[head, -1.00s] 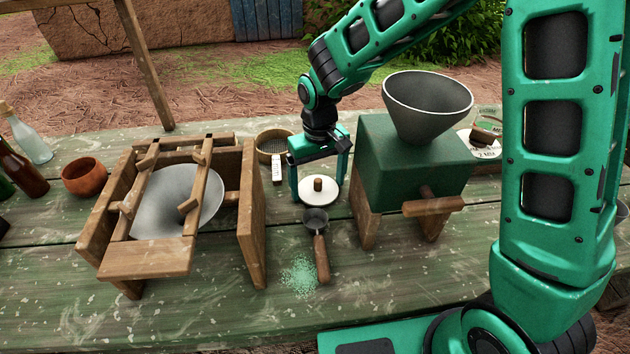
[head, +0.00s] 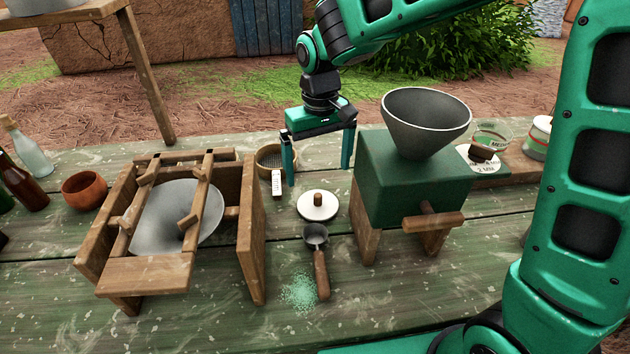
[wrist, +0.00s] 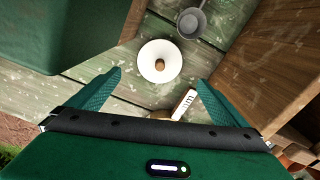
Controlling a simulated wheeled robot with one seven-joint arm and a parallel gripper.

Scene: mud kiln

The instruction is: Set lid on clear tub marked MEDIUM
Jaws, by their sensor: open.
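The lid (head: 317,205) is a white disc with a brown wooden knob. It lies flat on the green table between the hopper box and the wooden frame; it also shows in the wrist view (wrist: 150,56). My gripper (head: 318,176) is open and empty above the lid, fingers pointing down. In the wrist view, the lid appears beyond and between the two fingertips (wrist: 159,77).
The green hopper box (head: 398,180) with its grey funnel stands right of the lid. The wooden frame (head: 250,240) stands left. A scoop (head: 319,262) lies just in front of the lid.

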